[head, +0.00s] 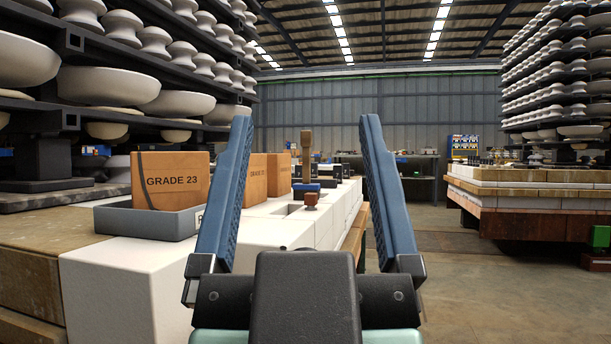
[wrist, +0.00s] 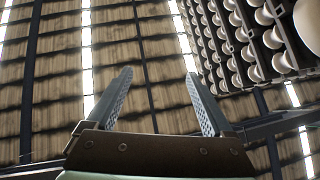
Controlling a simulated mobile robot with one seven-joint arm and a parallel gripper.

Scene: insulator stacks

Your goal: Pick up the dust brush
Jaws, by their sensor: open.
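My gripper (head: 305,120) is open and empty, its two blue fingers spread wide and pointing up in the head view. In the wrist view my gripper (wrist: 159,75) is also open, with only roof and racks behind it. Between the fingers, farther back on the white block bench (head: 275,229), a brown upright handle (head: 306,143) stands among dark items. It may be the dust brush, but I cannot tell; its lower end is partly hidden. A small reddish-brown knobbed piece (head: 311,200) sits nearer, beside a blue item (head: 306,188). My gripper is apart from all of these.
A grey tray (head: 150,222) holds an orange "GRADE 23" block (head: 170,181) on the left. More orange blocks (head: 278,174) stand behind. Insulator racks (head: 150,60) rise at left. Open floor (head: 470,285) lies right, before another loaded stack (head: 540,190).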

